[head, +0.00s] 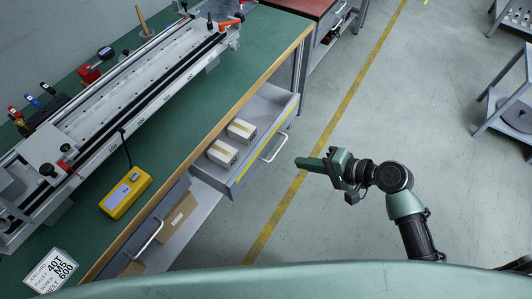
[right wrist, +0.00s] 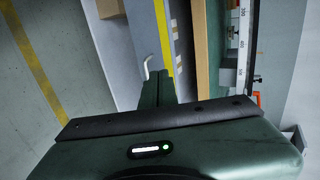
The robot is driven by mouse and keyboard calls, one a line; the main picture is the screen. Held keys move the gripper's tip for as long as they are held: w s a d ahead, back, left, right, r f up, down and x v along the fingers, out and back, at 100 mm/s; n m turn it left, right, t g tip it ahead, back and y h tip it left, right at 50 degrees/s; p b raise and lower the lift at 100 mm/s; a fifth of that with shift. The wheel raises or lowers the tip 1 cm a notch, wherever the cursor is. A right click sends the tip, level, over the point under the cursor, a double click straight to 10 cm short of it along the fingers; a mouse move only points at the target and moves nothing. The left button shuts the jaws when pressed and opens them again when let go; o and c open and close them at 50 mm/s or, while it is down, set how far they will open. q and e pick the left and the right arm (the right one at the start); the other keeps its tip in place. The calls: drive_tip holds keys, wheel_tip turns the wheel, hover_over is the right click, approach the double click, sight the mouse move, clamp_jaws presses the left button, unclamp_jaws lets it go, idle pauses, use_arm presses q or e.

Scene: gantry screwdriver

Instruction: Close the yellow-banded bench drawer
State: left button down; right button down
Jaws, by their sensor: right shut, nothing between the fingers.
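The yellow-banded drawer (head: 262,150) stands pulled out from under the green-topped bench. Its yellow band (head: 250,158) runs along the front, and a pale bar handle (head: 276,148) sticks out from it. Two small white boxes with tan tape (head: 241,129) (head: 221,153) lie inside. My right gripper (head: 300,162) is shut and empty, just outside the drawer front, with its fingers pointing at the handle area. In the right wrist view the fingers (right wrist: 151,85) appear close to the handle (right wrist: 148,67) and the yellow band (right wrist: 162,35); contact cannot be told. My left gripper is not in view.
The bench (head: 90,210) carries a long rail machine (head: 150,95) and a yellow control box (head: 126,192). Another handle (head: 150,236) and cardboard boxes (head: 179,213) are left of the drawer. The floor (head: 390,110) right of the bench is clear; shelving stands far right (head: 505,105).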

approach(258, 152)
wheel_tip(258, 152, down, 3)
drive_tip(key=w+a, duration=0.3)
drive_tip(key=shift+a+f, duration=0.1)
drive_tip(key=shift+a, duration=0.25)
drive_tip(key=shift+w+a, duration=0.2)
drive_tip(key=shift+a, duration=0.15)
